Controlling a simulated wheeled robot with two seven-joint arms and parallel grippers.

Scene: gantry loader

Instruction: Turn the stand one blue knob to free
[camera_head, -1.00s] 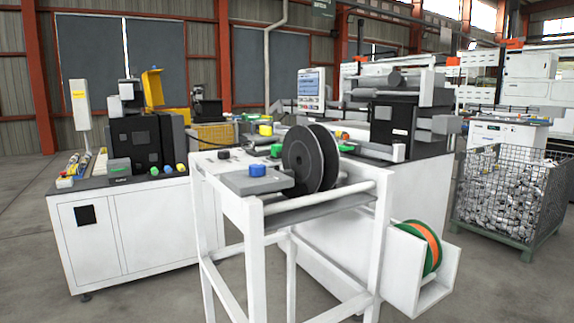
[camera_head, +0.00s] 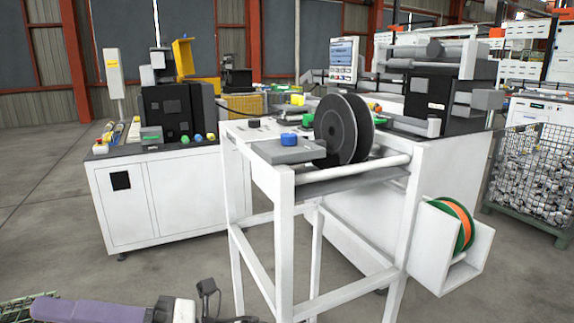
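The blue knob (camera_head: 289,140) sits on a flat grey block on top of the white stand (camera_head: 283,183), near the stand's left front corner. It stands beside a large black reel (camera_head: 335,130). A second blue knob (camera_head: 197,138) is on the front of the machine at the left. My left gripper (camera_head: 222,303) is at the bottom edge, its arm coming in from the left. It is low, in front of the stand and well away from the blue knob. Its fingers are small and partly cut off, so I cannot tell its opening. My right gripper is out of view.
A white side box with a green and orange reel (camera_head: 459,226) juts from the stand's right side. A white cabinet (camera_head: 160,195) stands at the left, a wire cage of scrap (camera_head: 532,170) at the right. Grey floor (camera_head: 50,215) is open at the left front.

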